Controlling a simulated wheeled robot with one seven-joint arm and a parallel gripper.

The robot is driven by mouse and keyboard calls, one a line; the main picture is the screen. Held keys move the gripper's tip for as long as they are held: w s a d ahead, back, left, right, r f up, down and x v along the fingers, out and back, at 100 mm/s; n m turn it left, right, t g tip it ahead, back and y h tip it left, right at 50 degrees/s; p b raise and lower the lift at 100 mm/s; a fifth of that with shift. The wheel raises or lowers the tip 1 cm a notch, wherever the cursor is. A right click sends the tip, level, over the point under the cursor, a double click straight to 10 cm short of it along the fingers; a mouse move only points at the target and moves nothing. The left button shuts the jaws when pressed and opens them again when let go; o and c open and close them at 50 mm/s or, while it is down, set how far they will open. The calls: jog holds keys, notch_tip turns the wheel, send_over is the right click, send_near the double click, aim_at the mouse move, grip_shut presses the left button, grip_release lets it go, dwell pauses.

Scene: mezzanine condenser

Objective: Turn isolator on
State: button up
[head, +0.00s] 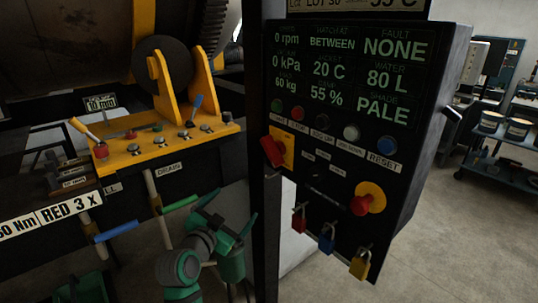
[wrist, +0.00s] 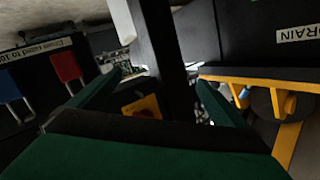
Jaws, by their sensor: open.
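The isolator (head: 275,150) is a red rotary handle on a yellow plate at the left edge of the black control panel (head: 320,180). Its handle is tilted, its top toward the left. In the wrist view a red part on a yellow plate (wrist: 143,107), apparently the isolator, shows partly behind my gripper's body. My gripper (head: 228,213) is open and empty, below and left of the isolator, apart from it. Its two green fingers spread on either side in the wrist view (wrist: 158,92).
A dark upright post (head: 266,235) stands beside my gripper. A red emergency button (head: 367,199) and red, blue and yellow padlocks (head: 327,238) are lower on the panel. A yellow lever console (head: 160,145) is at left. Open floor (head: 440,230) lies right.

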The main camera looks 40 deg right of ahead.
aim_at(268, 153)
jog(key=s+d+r+m+g, duration=0.15)
jog(key=r+m, duration=0.25)
jog(key=r, duration=0.4)
jog(key=d+r+m+g, duration=0.3)
jog(key=r, duration=0.5)
jog(key=shift+t, duration=0.25)
jog(key=x, duration=1.1)
jog(key=shift+s+d+r, duration=0.15)
jog(key=shift+s+r, duration=0.1)
jog(key=shift+s, duration=0.05)
jog(key=c, duration=1)
